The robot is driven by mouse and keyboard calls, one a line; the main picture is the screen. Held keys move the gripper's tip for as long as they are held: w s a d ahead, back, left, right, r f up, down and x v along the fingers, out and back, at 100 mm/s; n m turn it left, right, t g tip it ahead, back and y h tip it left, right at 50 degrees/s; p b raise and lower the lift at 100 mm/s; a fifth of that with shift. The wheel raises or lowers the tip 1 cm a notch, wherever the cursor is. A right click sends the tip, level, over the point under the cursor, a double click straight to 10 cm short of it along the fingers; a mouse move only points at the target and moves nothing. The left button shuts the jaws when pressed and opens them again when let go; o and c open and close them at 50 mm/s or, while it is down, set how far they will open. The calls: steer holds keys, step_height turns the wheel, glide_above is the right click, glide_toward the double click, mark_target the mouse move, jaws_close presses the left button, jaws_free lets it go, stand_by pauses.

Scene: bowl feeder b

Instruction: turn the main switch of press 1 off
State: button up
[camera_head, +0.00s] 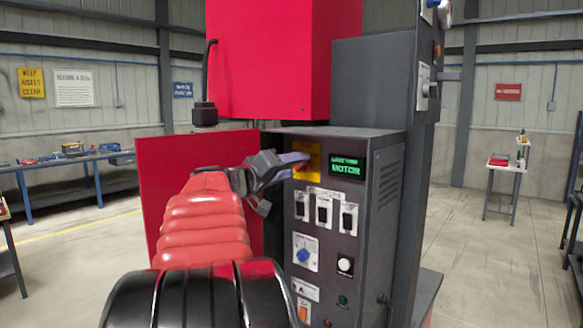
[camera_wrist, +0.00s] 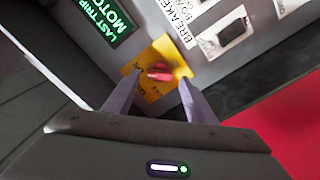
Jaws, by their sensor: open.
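The main switch is a red handle (camera_wrist: 160,74) on a yellow plate (camera_wrist: 150,92) in the wrist view. The yellow plate also shows in the head view (camera_head: 314,160), at the upper left of the grey control cabinet (camera_head: 330,250). My gripper (camera_wrist: 158,80) is open, with one finger on each side of the red handle. The fingers reach over the plate; I cannot tell whether they touch the handle. I cannot read the switch's position marks.
A green-lit display (camera_head: 346,169) is right of the plate. Several breakers (camera_head: 323,209) sit below it, then a blue knob (camera_head: 304,254) and a white button (camera_head: 345,264). A red panel (camera_head: 160,200) stands left of the cabinet. Floor (camera_head: 480,260) to the right is clear.

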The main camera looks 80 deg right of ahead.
steer(key=shift+s+d, duration=0.2)
steer(key=shift+d, duration=0.15)
steer(key=c, duration=1)
steer(key=shift+c, duration=0.2)
